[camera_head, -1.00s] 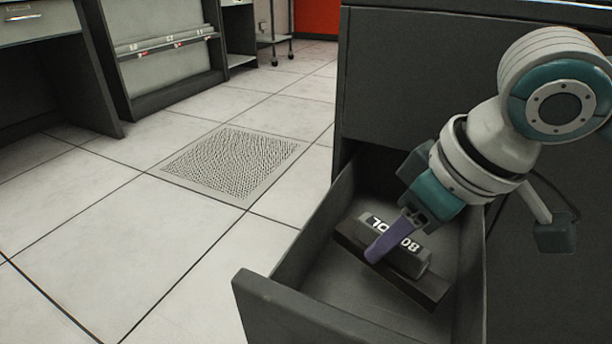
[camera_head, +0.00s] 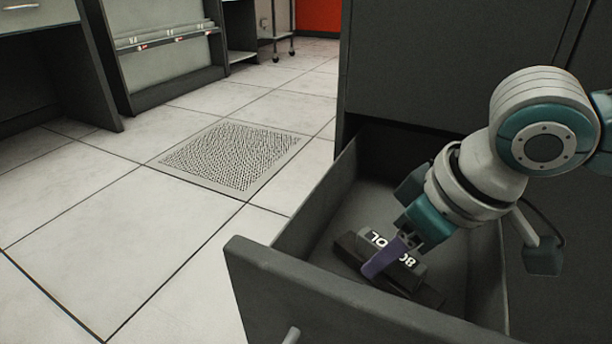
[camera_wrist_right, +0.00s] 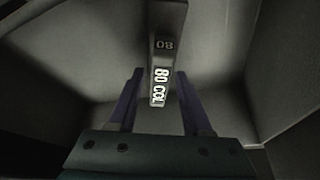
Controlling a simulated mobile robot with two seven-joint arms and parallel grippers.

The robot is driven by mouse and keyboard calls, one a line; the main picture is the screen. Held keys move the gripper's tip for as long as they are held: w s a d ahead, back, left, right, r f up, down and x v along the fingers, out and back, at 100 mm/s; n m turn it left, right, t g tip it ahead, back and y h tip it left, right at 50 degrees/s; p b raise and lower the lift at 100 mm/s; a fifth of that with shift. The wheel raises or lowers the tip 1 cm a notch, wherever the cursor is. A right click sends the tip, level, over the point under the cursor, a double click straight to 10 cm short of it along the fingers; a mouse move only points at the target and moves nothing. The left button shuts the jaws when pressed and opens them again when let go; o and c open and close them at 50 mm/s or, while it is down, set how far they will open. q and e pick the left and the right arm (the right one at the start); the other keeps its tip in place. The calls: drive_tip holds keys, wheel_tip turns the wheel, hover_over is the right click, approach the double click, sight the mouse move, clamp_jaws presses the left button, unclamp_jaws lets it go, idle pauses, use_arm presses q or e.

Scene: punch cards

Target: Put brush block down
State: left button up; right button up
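The brush block (camera_head: 408,261) is a grey block with a white "80 COL" label and a darker strip along its side. It lies in the open drawer (camera_head: 335,215) and looks to rest on the drawer floor. My right gripper (camera_head: 376,268) reaches down into the drawer, its purple finger in front of the block and hiding part of the label. In the right wrist view the block (camera_wrist_right: 166,45) shows between the two purple fingers, which stand apart with a gap beside it. It looks open. My left gripper is not in view.
The drawer's front panel (camera_head: 330,300) and side walls enclose the block and gripper. The dark cabinet (camera_head: 440,75) stands behind. A perforated floor tile (camera_head: 230,155) and clear white floor lie to the left. A desk and shelving stand at the back left.

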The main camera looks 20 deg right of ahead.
drive_tip(key=o, duration=0.3)
drive_tip(key=shift+r, duration=0.4)
drive_tip(key=p+v, duration=0.7)
drive_tip(key=v, duration=0.3)
drive_tip(key=shift+r+p, duration=0.15)
drive_tip(key=shift+p, duration=0.15)
drive_tip(key=shift+s+d+r+p, duration=0.15)
drive_tip(key=shift+s+r+p, duration=0.2)
drive_tip(key=shift+r, duration=0.2)
